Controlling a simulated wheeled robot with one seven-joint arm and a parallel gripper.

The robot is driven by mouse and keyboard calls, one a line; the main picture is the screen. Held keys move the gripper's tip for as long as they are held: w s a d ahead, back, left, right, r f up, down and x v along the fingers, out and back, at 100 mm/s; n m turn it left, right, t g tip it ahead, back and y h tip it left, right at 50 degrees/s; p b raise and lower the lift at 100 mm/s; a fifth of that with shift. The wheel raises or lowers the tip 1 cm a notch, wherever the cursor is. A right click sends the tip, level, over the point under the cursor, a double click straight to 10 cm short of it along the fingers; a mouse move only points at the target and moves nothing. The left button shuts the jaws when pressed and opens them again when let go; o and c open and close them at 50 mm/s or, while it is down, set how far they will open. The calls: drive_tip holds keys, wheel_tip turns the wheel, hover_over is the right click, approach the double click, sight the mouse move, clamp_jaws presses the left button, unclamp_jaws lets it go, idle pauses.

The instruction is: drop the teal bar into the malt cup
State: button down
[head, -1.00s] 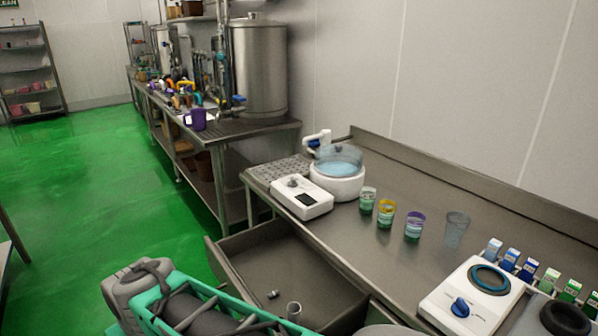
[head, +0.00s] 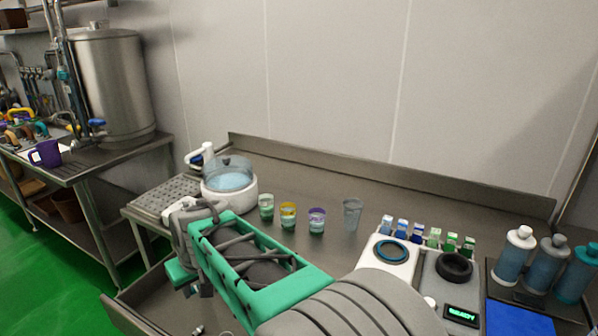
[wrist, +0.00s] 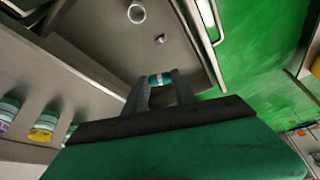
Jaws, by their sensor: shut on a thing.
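In the wrist view, my gripper (wrist: 160,88) is shut on the teal bar (wrist: 160,79), a short teal and pale piece held between the fingertips. The bar is above the open drawer and cannot be made out in the head view. Several cups stand in a row on the counter: one with a green band (head: 266,206), one with a yellow band (head: 288,215), one with a purple band (head: 317,220) and a clear one (head: 352,214). I cannot read which is the malt cup. The yellow-banded (wrist: 45,125) and purple-banded cups (wrist: 8,112) also show in the wrist view.
The open drawer (wrist: 105,40) holds a small cylinder (wrist: 136,12) and a small fitting (wrist: 160,40). A white basin device (head: 229,193) stands left of the cups. Small cartons (head: 418,233), a dial device (head: 390,258) and bottles (head: 515,255) stand to the right.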

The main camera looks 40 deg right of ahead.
drive_tip(key=w+d+r+m+p, duration=0.1)
drive_tip(key=w+d+r+p, duration=0.4)
drive_tip(key=d, duration=0.5)
drive_tip(key=w+d+r+p, duration=0.4)
drive_tip(key=w+d, duration=0.1)
drive_tip(key=d, duration=0.4)
drive_tip(key=d+p, duration=0.6)
drive_tip(key=d, duration=1.2)
drive_tip(key=shift+m+h, duration=0.3)
drive_tip(key=shift+h, duration=0.1)
drive_tip(key=f+b, duration=0.1)
drive_tip(key=f, duration=0.1)
drive_tip(key=f+b, duration=0.1)
drive_tip(key=f, duration=0.1)
drive_tip(key=shift+w+d+f+b, duration=0.1)
drive_tip(key=shift+d+f+b, duration=0.1)
drive_tip(key=shift+f+b, duration=0.2)
drive_tip(key=c, duration=0.9)
unclamp_jaws()
drive_tip(key=shift+c, duration=0.2)
drive_tip(key=shift+r, duration=0.1)
